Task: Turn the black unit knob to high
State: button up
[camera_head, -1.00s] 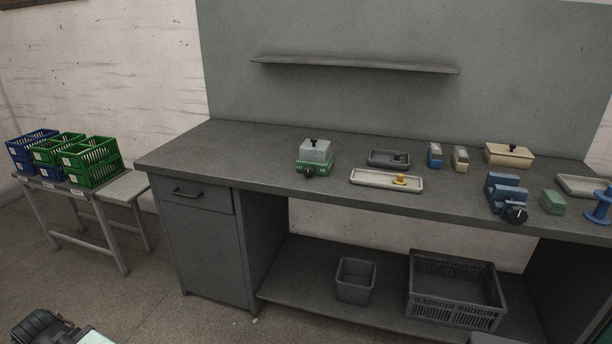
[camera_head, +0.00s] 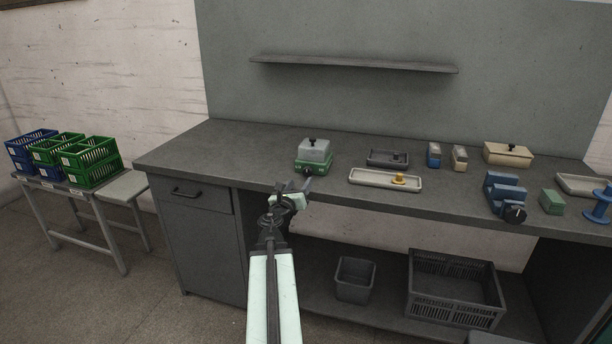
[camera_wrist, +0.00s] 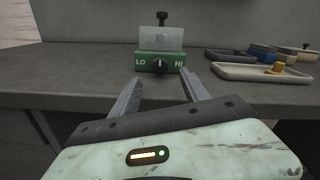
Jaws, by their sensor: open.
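A green unit (camera_head: 313,166) with a pale grey top and a small black post stands near the bench's front edge. In the wrist view its green front (camera_wrist: 144,58) reads LO at left and HI at right. A round black knob (camera_wrist: 159,67) sits between the labels, its white mark pointing roughly straight up. My gripper (camera_wrist: 161,78) is open and empty, its fingers either side of the knob in the picture and apparently short of it.
A light tray (camera_head: 362,178) with a yellow piece lies right of the unit, a dark tray (camera_head: 378,158) behind it. The bench left of the green unit is clear.

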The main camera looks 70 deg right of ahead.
aim_at(307, 172)
jog(key=d, duration=0.7)
jog(key=shift+w+d, duration=0.35)
jog(key=shift+d, duration=0.05)
jog(key=shift+c, duration=0.2)
